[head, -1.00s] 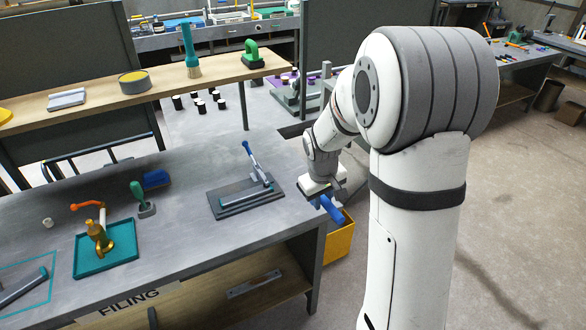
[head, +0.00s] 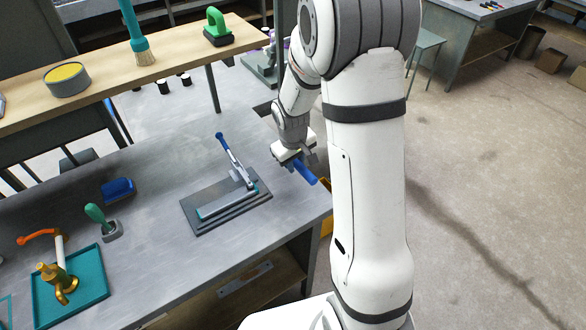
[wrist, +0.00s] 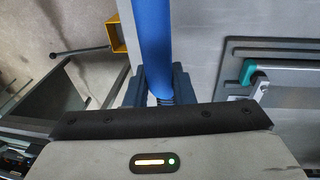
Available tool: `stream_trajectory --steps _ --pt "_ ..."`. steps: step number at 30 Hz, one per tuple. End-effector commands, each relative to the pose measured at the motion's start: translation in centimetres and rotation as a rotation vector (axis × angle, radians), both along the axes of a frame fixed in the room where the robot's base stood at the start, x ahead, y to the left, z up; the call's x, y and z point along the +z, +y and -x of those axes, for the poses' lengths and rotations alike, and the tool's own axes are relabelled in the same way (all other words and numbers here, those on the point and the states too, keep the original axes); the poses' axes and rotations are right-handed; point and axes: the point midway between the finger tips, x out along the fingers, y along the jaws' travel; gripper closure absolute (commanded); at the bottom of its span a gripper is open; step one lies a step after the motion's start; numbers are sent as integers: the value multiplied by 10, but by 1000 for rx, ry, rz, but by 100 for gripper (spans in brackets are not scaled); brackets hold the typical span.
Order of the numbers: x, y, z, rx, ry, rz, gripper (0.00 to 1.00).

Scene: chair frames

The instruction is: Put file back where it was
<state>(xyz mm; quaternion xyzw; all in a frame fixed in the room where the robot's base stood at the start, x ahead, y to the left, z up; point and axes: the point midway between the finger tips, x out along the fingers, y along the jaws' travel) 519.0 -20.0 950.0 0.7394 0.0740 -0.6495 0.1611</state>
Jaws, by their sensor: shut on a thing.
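My gripper (head: 298,160) is shut on a blue handle (head: 305,173), which I take to be the file's. It is at the bench's right end, right of the clamp fixture. In the wrist view the blue handle (wrist: 152,45) runs up from between the dark fingers (wrist: 155,88); the rest of the file is hidden. The clamp fixture (head: 190,222) is a dark stepped plate on the grey bench (head: 165,245), bearing a bar and an upright blue-tipped lever. In the wrist view the fixture's plate (wrist: 290,46) lies right of the handle.
A teal tray (head: 95,287) with a brass tool, a green-handled tool (head: 97,213) and a blue block (head: 118,188) stand left on the bench. A yellow bin (head: 326,222) is below its right end. A wooden shelf (head: 165,70) runs behind. Bench between fixture and green-handled tool is clear.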

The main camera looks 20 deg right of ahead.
Motion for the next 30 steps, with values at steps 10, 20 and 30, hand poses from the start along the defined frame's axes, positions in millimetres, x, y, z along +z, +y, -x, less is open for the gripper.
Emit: stream_trajectory --steps 10,20,30 --pt "-37 -1 0 -1 3 1 100" --pt "-47 -1 0 -3 -2 0 100" --pt "-49 -1 0 -4 0 -1 59"
